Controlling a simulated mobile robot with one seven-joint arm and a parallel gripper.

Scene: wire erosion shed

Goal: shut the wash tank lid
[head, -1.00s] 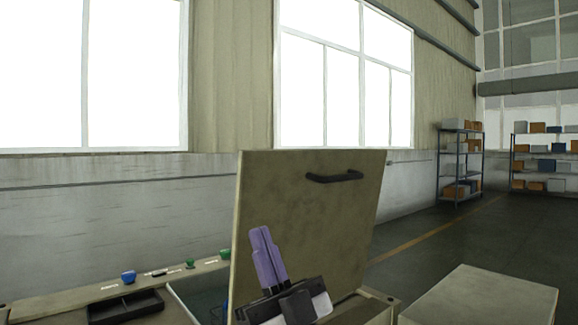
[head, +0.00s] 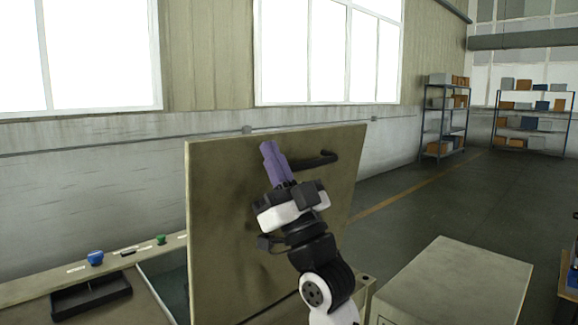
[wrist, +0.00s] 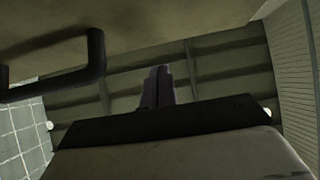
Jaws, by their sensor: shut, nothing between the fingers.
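The wash tank lid (head: 235,225) stands open, nearly upright, in the middle of the head view. Its dark bar handle (head: 316,161) is near the top edge on the face toward me. My gripper (head: 268,149) has purple fingers, shut and empty, pointing up in front of the lid just left of the handle. In the wrist view the fingertips (wrist: 159,72) are together, and the handle (wrist: 95,62) is to their left, apart in the picture. The lid face (wrist: 160,20) fills the top there. The tank opening (head: 170,275) is mostly hidden behind the lid.
Left of the lid, a black tray (head: 90,296) sits on the bench, with a blue item (head: 95,258) and a green knob (head: 161,239) behind it. A pale cabinet (head: 455,285) stands at the right. Shelves (head: 445,115) stand far back; the floor before them is clear.

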